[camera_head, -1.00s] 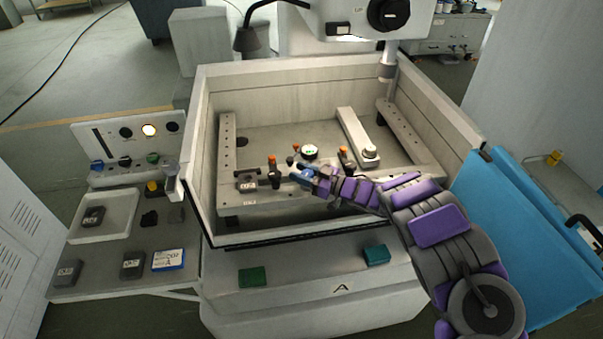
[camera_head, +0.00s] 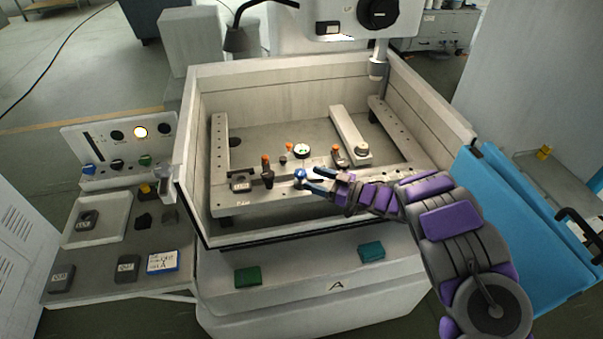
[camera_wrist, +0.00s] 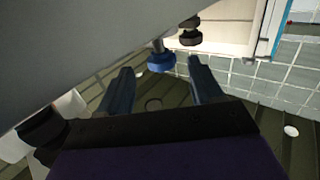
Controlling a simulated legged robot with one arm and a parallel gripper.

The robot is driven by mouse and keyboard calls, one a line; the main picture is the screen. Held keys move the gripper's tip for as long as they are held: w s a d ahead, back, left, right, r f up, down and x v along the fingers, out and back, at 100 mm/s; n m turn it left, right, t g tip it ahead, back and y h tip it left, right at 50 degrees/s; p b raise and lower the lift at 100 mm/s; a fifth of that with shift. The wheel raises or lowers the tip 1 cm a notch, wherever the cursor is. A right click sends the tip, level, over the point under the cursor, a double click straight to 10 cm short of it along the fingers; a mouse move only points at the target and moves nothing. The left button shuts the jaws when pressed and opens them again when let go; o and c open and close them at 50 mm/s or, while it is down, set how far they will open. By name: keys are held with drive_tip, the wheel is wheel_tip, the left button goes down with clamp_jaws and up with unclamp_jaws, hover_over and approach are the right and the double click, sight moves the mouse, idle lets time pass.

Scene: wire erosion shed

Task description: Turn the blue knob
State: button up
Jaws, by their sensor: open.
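A small blue knob (camera_head: 300,174) stands on the near rail of the fixture in the open machine tank. In the wrist view the blue knob (camera_wrist: 161,61) shows ahead of and between the fingertips, with a dark stem. My gripper (camera_head: 311,180) comes in from the right, just right of the knob, with its dark blue fingers spread. In the wrist view my gripper (camera_wrist: 160,72) is open and empty, with one finger on each side of the knob's line. I cannot tell whether a finger touches it.
Orange-topped clamps (camera_head: 267,172) and a round white dial (camera_head: 302,151) stand close to the knob. The tank's front wall (camera_head: 290,235) lies below my arm.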

drive_tip(key=v, duration=1)
drive_tip(key=shift+c, duration=0.2)
idle(1.1)
